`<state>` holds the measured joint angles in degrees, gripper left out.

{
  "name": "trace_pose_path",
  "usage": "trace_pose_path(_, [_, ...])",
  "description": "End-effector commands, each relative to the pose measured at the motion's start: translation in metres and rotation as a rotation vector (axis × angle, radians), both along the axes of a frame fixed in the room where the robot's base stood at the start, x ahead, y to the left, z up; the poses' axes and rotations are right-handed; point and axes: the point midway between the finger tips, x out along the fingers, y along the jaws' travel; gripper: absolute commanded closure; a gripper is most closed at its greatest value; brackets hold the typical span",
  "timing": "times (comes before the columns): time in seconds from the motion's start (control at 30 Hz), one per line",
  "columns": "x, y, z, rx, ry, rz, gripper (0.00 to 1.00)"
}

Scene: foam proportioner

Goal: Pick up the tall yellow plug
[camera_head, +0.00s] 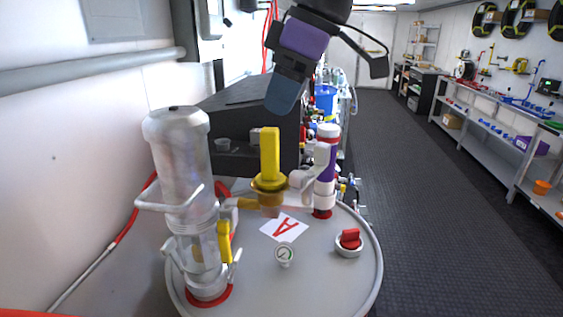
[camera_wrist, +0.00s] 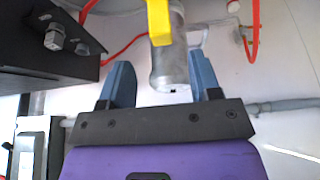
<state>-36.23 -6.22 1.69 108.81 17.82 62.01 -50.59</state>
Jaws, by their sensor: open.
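The tall yellow plug (camera_head: 270,154) stands upright in a yellow-brown fitting (camera_head: 270,187) above the round grey lid, near the middle of the head view. My gripper (camera_head: 284,98) is above the plug and slightly to its right in that view, apart from it. In the wrist view, my gripper (camera_wrist: 160,62) has its two blue fingers spread wide with nothing held between them. A yellow part that looks like the plug (camera_wrist: 159,20) shows at the top of that view, beyond the fingertips. Its far end is cut off by the frame.
A tall clear-grey cylinder (camera_head: 182,165) stands left of the plug. A white and purple cylinder (camera_head: 327,165) stands to its right. A dark box (camera_head: 245,125) is behind.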

Motion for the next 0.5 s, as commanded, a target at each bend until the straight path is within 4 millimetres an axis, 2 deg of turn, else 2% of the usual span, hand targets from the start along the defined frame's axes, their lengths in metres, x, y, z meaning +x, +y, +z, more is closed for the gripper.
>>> trace_pose_path(0.1, [0.001, 0.006, -0.017, -0.003, 0.004, 0.000, 0.43])
trace_pose_path(0.37, [0.001, 0.012, -0.033, -0.001, 0.001, -0.002, 0.43])
trace_pose_path(0.5, [0.001, 0.019, -0.051, -0.002, 0.004, -0.001, 0.43])
